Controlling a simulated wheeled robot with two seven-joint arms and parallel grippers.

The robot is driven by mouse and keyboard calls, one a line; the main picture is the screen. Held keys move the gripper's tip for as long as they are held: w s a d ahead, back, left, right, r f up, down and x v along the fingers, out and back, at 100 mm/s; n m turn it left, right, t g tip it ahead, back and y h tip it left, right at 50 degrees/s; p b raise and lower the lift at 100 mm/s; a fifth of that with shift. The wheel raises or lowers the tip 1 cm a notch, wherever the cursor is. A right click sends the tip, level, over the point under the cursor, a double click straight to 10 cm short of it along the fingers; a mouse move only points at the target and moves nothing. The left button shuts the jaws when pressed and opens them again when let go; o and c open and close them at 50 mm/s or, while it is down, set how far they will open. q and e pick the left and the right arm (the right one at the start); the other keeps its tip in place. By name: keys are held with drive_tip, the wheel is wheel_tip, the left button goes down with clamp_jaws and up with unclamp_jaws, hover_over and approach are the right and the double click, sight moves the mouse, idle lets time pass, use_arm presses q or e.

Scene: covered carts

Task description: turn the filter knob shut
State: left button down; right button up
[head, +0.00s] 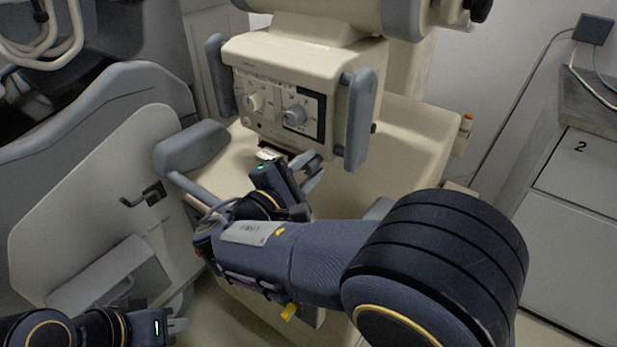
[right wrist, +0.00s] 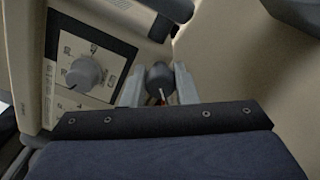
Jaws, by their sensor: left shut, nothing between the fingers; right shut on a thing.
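The filter knob (right wrist: 159,77) looks like a dark grey rounded knob with a small pale and reddish mark low on it. In the right wrist view it sits between the two fingers of my right gripper (right wrist: 158,88), which is shut on it. In the head view my right gripper (head: 291,162) is just below the front panel of the cream machine head (head: 330,65); the knob cannot be made out there. My left gripper (head: 178,326) is shut and empty at the lower left, far from the machine head.
A grey dial (head: 295,115) and a cream dial (head: 254,102) are on the panel; the grey one also shows in the right wrist view (right wrist: 85,75). Grey handles flank the panel, left (head: 220,75) and right (head: 359,118). A grey padded armrest (head: 192,147) is left of my right gripper.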

drive_tip(key=shift+f+m+b, duration=0.2)
drive_tip(key=shift+m+b, duration=1.3)
drive_tip(key=shift+m, duration=0.3)
drive_tip(key=o, duration=1)
drive_tip(key=shift+r, duration=0.1)
drive_tip(key=shift+s+a, duration=0.1)
drive_tip(key=p+v, duration=0.1)
drive_tip(key=v, duration=0.6)
drive_tip(key=shift+s+a, duration=0.2)
drive_tip(key=shift+s, duration=0.05)
drive_tip(key=shift+p, duration=0.35)
